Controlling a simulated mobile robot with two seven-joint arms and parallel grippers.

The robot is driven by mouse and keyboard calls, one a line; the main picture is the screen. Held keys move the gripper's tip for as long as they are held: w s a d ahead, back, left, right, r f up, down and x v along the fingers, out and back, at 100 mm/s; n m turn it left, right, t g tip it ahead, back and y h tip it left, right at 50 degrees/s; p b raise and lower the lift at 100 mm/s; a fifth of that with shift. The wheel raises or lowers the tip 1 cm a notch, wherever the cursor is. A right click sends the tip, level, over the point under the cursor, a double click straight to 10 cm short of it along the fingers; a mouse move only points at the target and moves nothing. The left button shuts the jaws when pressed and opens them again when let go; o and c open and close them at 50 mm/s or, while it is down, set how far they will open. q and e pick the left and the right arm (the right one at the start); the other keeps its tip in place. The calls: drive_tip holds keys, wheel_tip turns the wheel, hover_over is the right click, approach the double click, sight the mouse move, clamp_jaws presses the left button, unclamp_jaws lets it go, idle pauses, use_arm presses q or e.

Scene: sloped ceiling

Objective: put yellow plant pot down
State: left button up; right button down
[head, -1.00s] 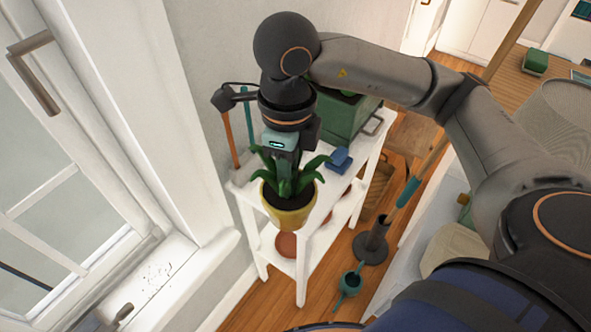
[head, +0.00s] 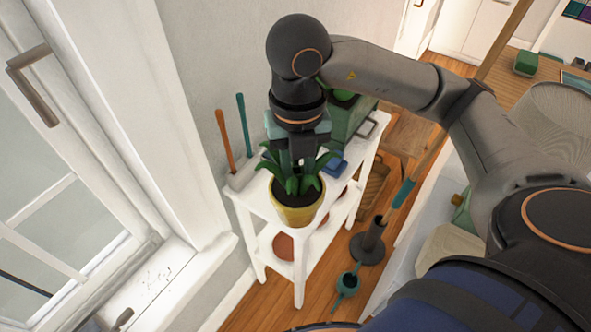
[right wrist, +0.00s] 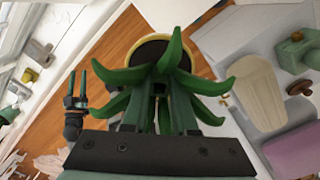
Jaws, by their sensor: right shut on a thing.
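The yellow plant pot (head: 297,212) holds dark soil and a green plant with thick curved leaves. In the head view it is at the front end of the white shelf unit's top (head: 250,192), upright or nearly so. I cannot tell whether its base touches the top. My right gripper (head: 297,162) comes from above and is shut on the plant. In the right wrist view the leaves (right wrist: 165,75) fill the space around the fingers, and only part of the yellow rim (right wrist: 135,50) shows. The fingertips are hidden among the leaves.
A green box (head: 350,118) and a small blue object (head: 334,162) are on the shelf top behind the pot. Two upright handles, orange (head: 225,140) and teal (head: 243,125), stand by the wall. A window (head: 60,200) is at left.

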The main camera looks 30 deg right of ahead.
drive_tip(key=w, duration=0.1)
drive_tip(key=w+d+f, duration=0.1)
drive_tip(key=w+d, duration=0.1)
drive_tip(key=shift+w+d+f, duration=0.25)
drive_tip(key=shift+w+f, duration=0.05)
drive_tip(key=shift+f, duration=0.1)
drive_tip(key=w+d+f, duration=0.3)
drive_tip(key=w+f, duration=0.2)
drive_tip(key=f, duration=0.4)
drive_tip(key=shift+f, duration=0.2)
drive_tip(key=shift+d+f, duration=0.1)
drive_tip(key=shift+f+b, duration=0.15)
drive_tip(key=shift+b, duration=0.15)
drive_tip(key=c, duration=0.7)
unclamp_jaws()
